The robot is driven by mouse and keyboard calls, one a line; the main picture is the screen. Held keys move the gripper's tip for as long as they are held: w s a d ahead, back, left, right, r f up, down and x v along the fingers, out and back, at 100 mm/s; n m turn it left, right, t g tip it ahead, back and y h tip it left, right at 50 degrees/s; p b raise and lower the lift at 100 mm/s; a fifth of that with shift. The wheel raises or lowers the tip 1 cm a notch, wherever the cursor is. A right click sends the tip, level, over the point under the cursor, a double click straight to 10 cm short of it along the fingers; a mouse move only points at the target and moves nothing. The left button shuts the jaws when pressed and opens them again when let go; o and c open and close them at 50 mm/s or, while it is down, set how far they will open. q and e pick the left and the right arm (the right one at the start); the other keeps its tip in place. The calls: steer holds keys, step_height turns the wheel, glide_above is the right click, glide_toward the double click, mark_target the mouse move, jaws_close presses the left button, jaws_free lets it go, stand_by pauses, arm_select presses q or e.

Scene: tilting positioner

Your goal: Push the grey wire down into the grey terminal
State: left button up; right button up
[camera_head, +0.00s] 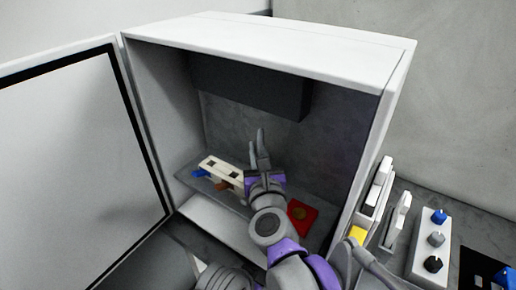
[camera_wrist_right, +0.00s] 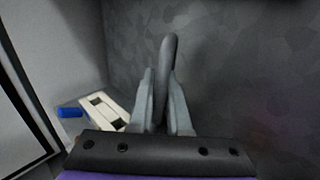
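The cream terminal block (camera_head: 222,171) sits on the shelf inside the cabinet, left of my right gripper, with two dark square openings showing. It also shows at the lower left in the right wrist view (camera_wrist_right: 105,108). I cannot tell which opening is the grey terminal; part of the block is hidden by my gripper. My right gripper (camera_head: 259,164) points up beside the block's right end. In the right wrist view, its fingers (camera_wrist_right: 160,102) are closed around an upright grey rounded piece, apparently the grey wire (camera_wrist_right: 168,56). My left gripper is not in view.
The cabinet (camera_head: 270,40) is open, its door (camera_head: 80,150) swung left. A blue piece (camera_head: 199,174) and a brown piece (camera_head: 222,186) are by the block. A red plate (camera_head: 298,226) lies right of my wrist. A knob box (camera_head: 421,250) stands outside.

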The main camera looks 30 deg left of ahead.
steer(key=o, duration=0.4)
steer(key=shift+s, duration=0.1)
steer(key=b+v, duration=0.1)
steer(key=v, duration=0.9)
steer(key=shift+s+d, duration=0.25)
